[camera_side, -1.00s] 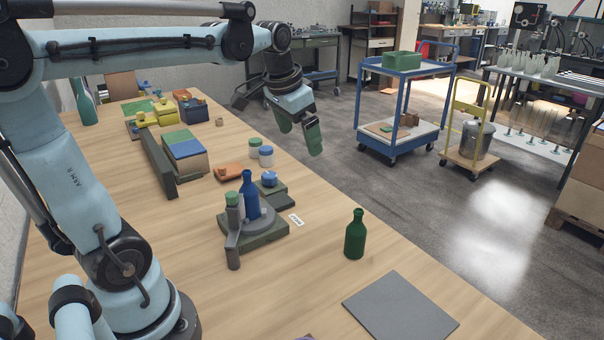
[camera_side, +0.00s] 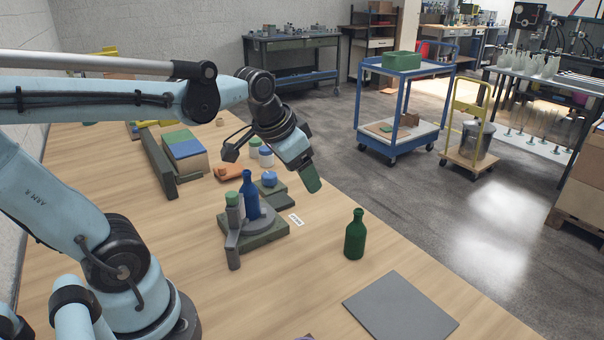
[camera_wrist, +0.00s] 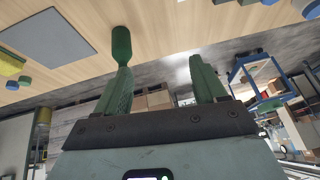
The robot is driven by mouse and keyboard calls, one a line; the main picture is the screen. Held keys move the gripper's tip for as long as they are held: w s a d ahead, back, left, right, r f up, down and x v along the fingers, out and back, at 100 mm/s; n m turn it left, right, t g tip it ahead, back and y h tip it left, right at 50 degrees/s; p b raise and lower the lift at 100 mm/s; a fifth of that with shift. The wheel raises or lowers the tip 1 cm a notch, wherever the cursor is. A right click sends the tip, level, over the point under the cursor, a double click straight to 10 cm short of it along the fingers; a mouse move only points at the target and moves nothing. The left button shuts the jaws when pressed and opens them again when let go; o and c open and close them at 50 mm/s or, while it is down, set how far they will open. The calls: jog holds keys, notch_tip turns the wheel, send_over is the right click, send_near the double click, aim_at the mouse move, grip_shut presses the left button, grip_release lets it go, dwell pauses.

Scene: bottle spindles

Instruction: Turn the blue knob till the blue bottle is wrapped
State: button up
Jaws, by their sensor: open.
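The blue bottle (camera_side: 250,198) stands upright on the grey disc of a green-base spindle (camera_side: 262,238). A grey post (camera_side: 233,240) with a green-topped spool (camera_side: 233,203) stands at its front left. The blue knob (camera_side: 269,179) sits on a low green block (camera_side: 278,197) just behind and right of the bottle. My gripper (camera_side: 308,178), with green fingers, is in the air to the right of the knob, apart from it. In the wrist view my gripper (camera_wrist: 165,75) is open, with nothing between its fingers. I cannot tell any wrap on the blue bottle.
A green bottle (camera_side: 355,235) stands on the table to the right; it also shows in the wrist view (camera_wrist: 121,45). A grey mat (camera_side: 400,308) lies near the front edge. White jars (camera_side: 266,157) and an orange piece (camera_side: 228,172) stand behind the knob.

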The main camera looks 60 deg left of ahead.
jog(key=w+a+r+m+g, duration=0.1)
jog(key=w+a+g, duration=0.3)
jog(key=a, duration=0.9)
jog(key=m+g, duration=0.1)
send_near(268, 174)
jog(key=shift+h, duration=0.4)
jog(key=f, duration=0.9)
jog(key=shift+w+a, duration=0.15)
jog(key=shift+a, duration=0.15)
jog(key=c, duration=1.1)
jog(key=shift+o, duration=0.2)
